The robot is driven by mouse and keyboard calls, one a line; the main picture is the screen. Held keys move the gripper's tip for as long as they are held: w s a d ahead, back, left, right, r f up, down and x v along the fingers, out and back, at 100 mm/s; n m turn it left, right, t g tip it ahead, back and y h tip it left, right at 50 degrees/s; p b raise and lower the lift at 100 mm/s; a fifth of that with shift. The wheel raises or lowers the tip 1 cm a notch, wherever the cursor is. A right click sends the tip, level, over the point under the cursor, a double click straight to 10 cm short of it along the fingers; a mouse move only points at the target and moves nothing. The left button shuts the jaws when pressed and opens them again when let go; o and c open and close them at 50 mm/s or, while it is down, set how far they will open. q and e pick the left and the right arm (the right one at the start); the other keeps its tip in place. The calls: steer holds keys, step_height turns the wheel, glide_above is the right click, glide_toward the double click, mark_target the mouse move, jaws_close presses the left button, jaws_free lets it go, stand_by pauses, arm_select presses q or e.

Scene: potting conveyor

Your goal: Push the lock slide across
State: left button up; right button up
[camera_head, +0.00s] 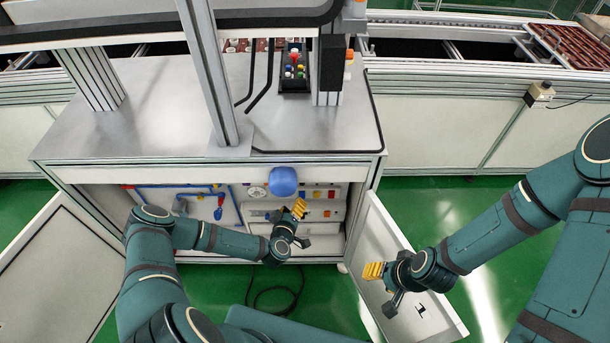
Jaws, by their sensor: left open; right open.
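I cannot pick out the lock slide for certain. The open cabinet (365,174) under the steel bench holds a panel with blue pipes (172,187) at the left and a row of small coloured controls (318,194) at the right. My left gripper (302,226) is open and empty in front of the right part of the cabinet; it and its arm hide some of the panel. My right gripper (381,289) is open and empty in front of the open right door (385,235). A small dark fitting (421,309) sits low on that door.
The left door (50,270) also stands open. A rounded blue object (283,181) shows at the cabinet's top edge. A black control box (294,75) stands on the bench (165,110). A dark cable (275,297) lies on the green floor. Conveyors run behind.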

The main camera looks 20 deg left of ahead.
mark_target(302, 184)
arm_select(q)
steer(key=shift+b+x, duration=1.9)
steer(key=shift+x, duration=4.85)
steer(key=c, duration=0.9)
steer(key=shift+r, duration=0.1)
steer(key=shift+s+d, duration=0.1)
